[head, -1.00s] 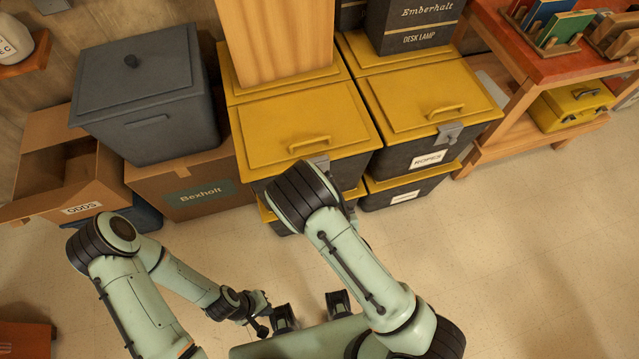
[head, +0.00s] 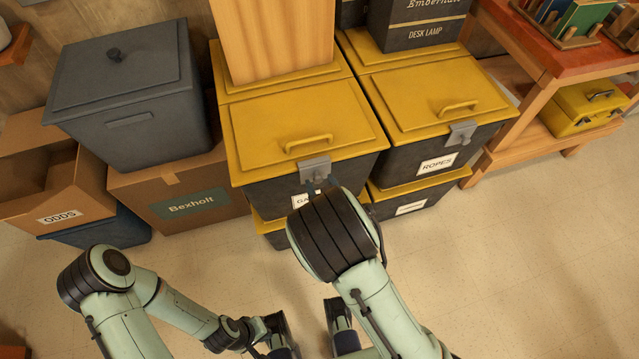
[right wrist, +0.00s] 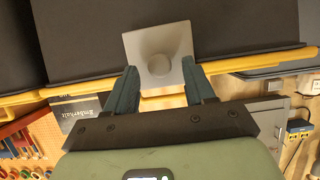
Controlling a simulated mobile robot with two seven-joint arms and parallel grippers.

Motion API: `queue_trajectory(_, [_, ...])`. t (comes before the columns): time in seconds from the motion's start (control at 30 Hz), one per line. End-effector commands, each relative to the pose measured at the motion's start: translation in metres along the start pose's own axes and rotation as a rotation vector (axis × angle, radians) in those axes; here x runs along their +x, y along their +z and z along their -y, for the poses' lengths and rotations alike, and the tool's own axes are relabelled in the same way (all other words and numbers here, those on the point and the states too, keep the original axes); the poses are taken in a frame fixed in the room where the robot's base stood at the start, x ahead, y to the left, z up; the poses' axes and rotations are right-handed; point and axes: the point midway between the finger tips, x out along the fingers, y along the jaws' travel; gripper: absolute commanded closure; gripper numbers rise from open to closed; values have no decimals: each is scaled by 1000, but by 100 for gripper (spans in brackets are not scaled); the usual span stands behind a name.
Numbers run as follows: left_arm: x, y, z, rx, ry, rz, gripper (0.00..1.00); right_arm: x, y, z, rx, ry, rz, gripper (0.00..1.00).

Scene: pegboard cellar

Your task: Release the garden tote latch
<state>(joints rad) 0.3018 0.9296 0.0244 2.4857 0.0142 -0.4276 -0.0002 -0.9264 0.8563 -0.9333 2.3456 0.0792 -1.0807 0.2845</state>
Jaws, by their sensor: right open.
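The garden tote (head: 262,205) is a dark tote with a yellow lid (head: 285,110); its label shows only "GA", the rest hidden by my right arm. Its grey latch (head: 314,168) sits at the front edge of the lid. In the right wrist view the latch (right wrist: 160,52) is a pale grey plate in front of the dark tote wall. My right gripper (head: 317,187) is mostly behind my own wrist, just below the latch. In the right wrist view the right gripper (right wrist: 161,80) is open, one finger at each side of the latch. My left gripper (head: 264,338) hangs low; its jaws are unclear.
The ROPES tote (head: 408,147) stands close on the right, with its own latch (head: 461,133). A wooden block (head: 272,40) stands on the lid behind. A grey bin (head: 128,120) on a Bexholt box (head: 225,190) is left. Floor at right is clear.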

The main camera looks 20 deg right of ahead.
Motion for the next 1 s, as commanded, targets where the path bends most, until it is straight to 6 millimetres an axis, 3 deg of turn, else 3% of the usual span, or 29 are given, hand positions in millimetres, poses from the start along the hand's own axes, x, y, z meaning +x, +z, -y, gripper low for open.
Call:
queue_trajectory(0.17, [1,-1,0,0,1,-2,100,13,0,0,-1,0,1,46])
queue_trajectory(0.43, [1,-1,0,0,1,-2,100,14,0,0,0,0,0,46])
queue_trajectory(0.47, [1,-1,0,0,1,-2,100,14,0,0,0,-1,0,50])
queue_trajectory(0.6, [1,0,0,0,0,-2,100,14,0,0,0,-1,0,95])
queue_trajectory(0.63, [1,0,0,0,0,-2,100,14,0,0,0,0,0,100])
queue_trajectory(1.0, [8,-8,3,-1,0,-22,100,23,0,0,2,-1,-22,100])
